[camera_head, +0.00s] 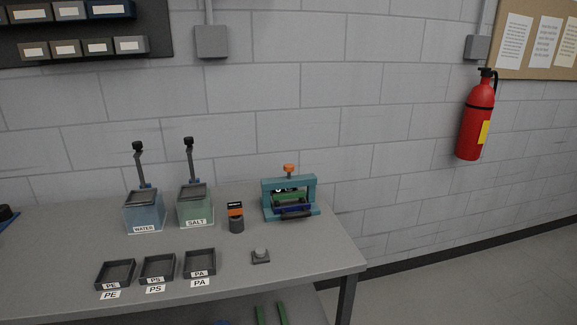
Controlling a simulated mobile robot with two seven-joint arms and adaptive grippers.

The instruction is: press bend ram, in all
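A teal press frame (313,196) stands at the back right of the grey table. An orange knob (289,168) sits on a short stem on its top, apparently the bend ram's head. Inside the frame are a green part (291,197) and a dark blue part (296,209), with a dark bar (296,215) across the front. Whether a strip is clamped there is too small to tell. Neither of my grippers shows in the head view.
Trays PE (116,274), PS (157,268) and PA (200,263) and a small grey button-like block (260,257) lie in front. The table's right front is clear.

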